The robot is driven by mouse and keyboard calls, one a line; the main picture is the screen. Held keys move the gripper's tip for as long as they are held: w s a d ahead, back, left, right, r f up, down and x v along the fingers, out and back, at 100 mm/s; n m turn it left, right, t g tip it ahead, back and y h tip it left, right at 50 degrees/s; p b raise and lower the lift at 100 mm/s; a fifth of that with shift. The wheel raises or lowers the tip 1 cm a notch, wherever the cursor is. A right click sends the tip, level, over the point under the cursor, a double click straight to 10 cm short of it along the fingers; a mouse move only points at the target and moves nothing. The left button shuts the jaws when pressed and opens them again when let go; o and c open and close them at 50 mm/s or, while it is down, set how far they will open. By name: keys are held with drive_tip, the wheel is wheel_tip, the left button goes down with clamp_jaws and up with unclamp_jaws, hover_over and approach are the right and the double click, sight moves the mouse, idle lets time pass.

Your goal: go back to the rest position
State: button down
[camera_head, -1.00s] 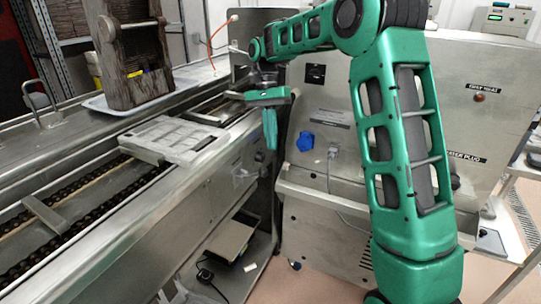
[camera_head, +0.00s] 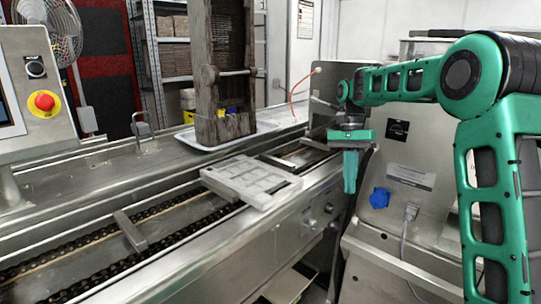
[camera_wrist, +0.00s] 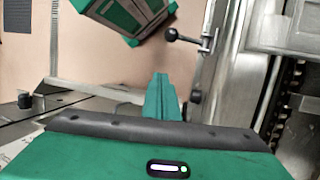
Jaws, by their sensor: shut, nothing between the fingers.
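My gripper (camera_head: 350,172) hangs at the end of my green arm in the head view, fingers pointing down and pressed together. It is beside the front edge of the steel conveyor line, to the right of the grey mould (camera_head: 252,181), and apart from both. In the wrist view the shut green fingers (camera_wrist: 161,98) show at the middle with nothing between them. The floor and the side of the line are beyond them.
The conveyor (camera_head: 75,250) with dark chains runs along the left. A wooden frame (camera_head: 222,80) stands in a white tray (camera_head: 188,139) behind the mould. A control panel with a red emergency button (camera_head: 44,102) is at left. A steel cabinet (camera_head: 385,235) stands right of my gripper.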

drive_tip(key=s+d+n+t, duration=0.1)
drive_tip(key=s+d, duration=0.4)
drive_tip(key=s, duration=0.5)
drive_tip(key=s+d+n+t, duration=0.1)
drive_tip(key=s+d, duration=0.4)
drive_tip(key=s, duration=0.6)
drive_tip(key=s+d+f+t, duration=0.1)
drive_tip(key=s+f, duration=0.2)
drive_tip(key=s, duration=0.5)
drive_tip(key=s+d+f+n+t, duration=0.1)
drive_tip(key=s+f, duration=0.3)
drive_tip(key=s, duration=0.4)
drive_tip(key=shift+s+d+f, duration=0.2)
drive_tip(key=shift+d+f, duration=0.05)
drive_tip(key=shift+d, duration=0.2)
